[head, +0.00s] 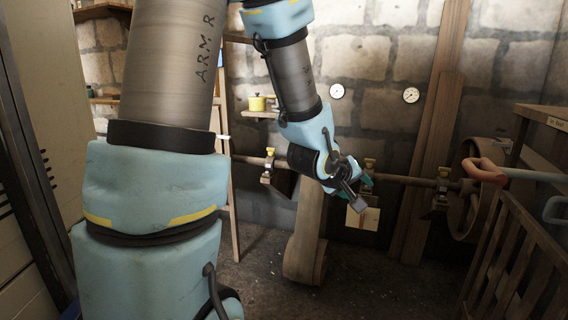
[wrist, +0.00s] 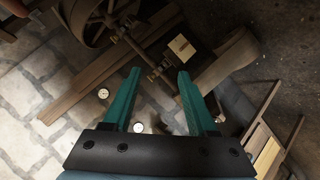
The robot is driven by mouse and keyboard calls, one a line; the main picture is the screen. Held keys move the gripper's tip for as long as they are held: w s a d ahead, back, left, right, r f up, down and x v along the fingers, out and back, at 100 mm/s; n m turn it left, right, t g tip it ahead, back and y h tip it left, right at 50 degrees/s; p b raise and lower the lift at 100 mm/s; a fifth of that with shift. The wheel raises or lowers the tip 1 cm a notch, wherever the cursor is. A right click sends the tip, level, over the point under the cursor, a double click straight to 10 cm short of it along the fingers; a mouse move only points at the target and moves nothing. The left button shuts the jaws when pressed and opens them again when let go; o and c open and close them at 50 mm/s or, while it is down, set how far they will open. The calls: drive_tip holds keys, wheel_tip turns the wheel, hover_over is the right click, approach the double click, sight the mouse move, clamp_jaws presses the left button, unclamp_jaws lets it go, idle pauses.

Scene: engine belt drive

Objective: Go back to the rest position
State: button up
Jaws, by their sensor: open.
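My arm hangs in front of the stone wall in the head view, with my gripper (head: 362,188) at its lower end, near the belt (head: 306,235) and the line shaft (head: 400,180). In the wrist view my gripper (wrist: 158,85) shows two green fingers spread wide apart with nothing between them. The belt also shows in the wrist view (wrist: 222,60), running off to the upper right. Whether the fingertips are clear of the shaft in depth is hard to tell, but they hold nothing.
A large wheel (head: 470,215) sits at the right end of the shaft, behind a wooden railing (head: 515,250). Two round gauges hang on the wall, one at the left (head: 337,91) and one at the right (head: 411,95). A tall cabinet (head: 45,110) stands at the left. The middle floor is clear.

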drive_tip(key=a+f+m+g+y, duration=0.1)
drive_tip(key=a+f+y, duration=0.3)
drive_tip(key=a, duration=0.8)
drive_tip(key=s+a+m+g+y+p, duration=0.1)
drive_tip(key=s+a+m+g+y, duration=0.15)
drive_tip(key=s+a+g, duration=0.65)
drive_tip(key=a+r+t+p, duration=0.3)
drive_tip(key=a+r+p, duration=0.1)
drive_tip(key=r+p, duration=0.7)
drive_tip(key=shift+s+r+y+p, duration=0.2)
drive_tip(key=shift+s+y+p, duration=0.15)
drive_tip(key=shift+p, duration=0.2)
drive_tip(key=shift+d+n, duration=0.1)
drive_tip(key=shift+n, duration=0.15)
